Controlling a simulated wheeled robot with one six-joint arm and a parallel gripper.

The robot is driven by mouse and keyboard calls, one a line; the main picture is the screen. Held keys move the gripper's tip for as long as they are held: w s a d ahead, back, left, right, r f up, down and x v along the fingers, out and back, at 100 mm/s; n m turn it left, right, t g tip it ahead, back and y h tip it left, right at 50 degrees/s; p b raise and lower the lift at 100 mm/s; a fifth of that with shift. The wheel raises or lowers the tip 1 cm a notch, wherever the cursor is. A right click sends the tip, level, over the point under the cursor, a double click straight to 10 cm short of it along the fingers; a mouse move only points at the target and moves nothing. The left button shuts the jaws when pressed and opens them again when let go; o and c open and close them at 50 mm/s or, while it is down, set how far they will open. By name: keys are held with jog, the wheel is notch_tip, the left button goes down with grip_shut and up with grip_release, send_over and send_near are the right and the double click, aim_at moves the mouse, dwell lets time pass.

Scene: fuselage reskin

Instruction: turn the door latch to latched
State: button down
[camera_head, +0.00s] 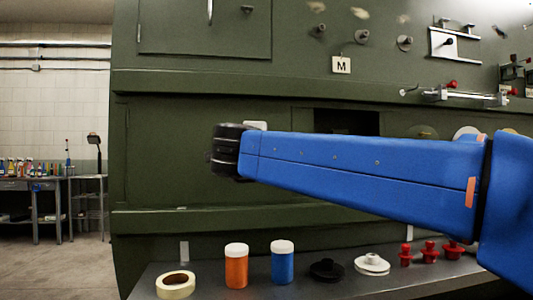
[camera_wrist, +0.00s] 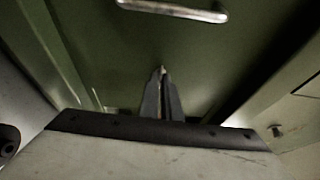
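The green door (camera_head: 175,28) is at the upper left of the head view, set in the green panel wall. It has a metal bar handle (camera_head: 210,10) and a small dark fitting (camera_head: 247,9) near its right edge; I cannot tell whether that fitting is the latch or how it is turned. In the wrist view a metal bar handle (camera_wrist: 174,10) crosses the top on a green surface. My gripper (camera_wrist: 162,72) points toward that surface, below the handle and apart from it. Its fingers are together with nothing seen between them. In the head view my arm hides the gripper.
A grey bench below holds a tape roll (camera_head: 176,285), an orange jar (camera_head: 236,266), a blue jar (camera_head: 283,262), black and white discs and red knobs. Knobs and a white latch plate (camera_head: 443,43) stick out at the upper right. The floor (camera_head: 60,268) at left is open.

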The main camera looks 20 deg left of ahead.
jog(key=c, duration=2)
grip_release()
jog(key=s+d, duration=0.1)
jog(key=s, duration=0.4)
jog(key=s+d, duration=0.1)
jog(key=s, duration=1.1)
jog(key=shift+d, duration=0.4)
